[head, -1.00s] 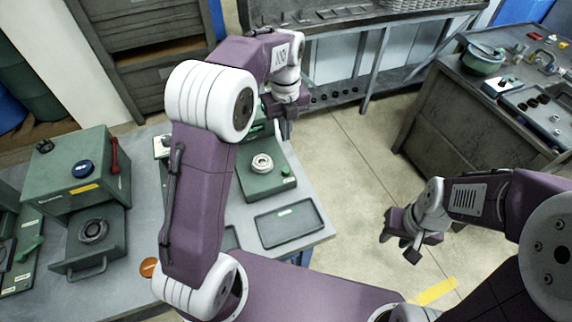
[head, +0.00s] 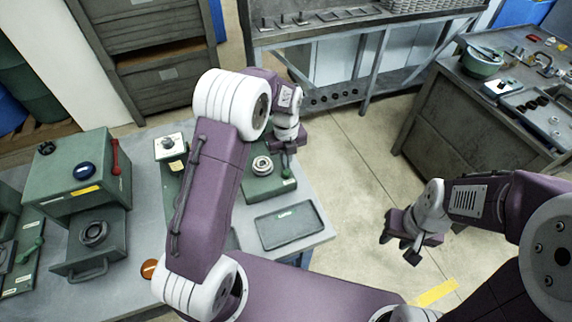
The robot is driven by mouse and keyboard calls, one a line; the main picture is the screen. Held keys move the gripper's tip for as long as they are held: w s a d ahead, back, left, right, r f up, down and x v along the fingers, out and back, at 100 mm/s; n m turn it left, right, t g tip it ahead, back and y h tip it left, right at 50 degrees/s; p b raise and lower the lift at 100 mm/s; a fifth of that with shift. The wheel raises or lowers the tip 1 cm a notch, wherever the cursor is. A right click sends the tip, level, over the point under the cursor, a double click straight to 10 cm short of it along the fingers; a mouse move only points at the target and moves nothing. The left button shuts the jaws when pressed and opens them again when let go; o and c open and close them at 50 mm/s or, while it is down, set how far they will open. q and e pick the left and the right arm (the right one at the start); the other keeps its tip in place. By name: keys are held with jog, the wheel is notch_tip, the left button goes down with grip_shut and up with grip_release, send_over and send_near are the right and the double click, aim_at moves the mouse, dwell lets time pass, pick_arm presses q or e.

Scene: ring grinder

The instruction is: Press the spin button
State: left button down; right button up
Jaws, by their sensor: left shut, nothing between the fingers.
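A green base (head: 262,188) with a metal ring (head: 262,165) on top stands on the bench in the head view. A small green button (head: 286,173) sits at its right side. My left gripper (head: 286,165) is shut and empty. Its tips are right at the button and partly hide it; I cannot tell whether they touch it or press it down. My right gripper (head: 399,249) is open and empty, over the floor to the right of the bench.
A dark tray (head: 288,225) lies in front of the base.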

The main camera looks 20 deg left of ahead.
aim_at(286, 173)
pick_arm(q)
jog(key=shift+f, duration=1.15)
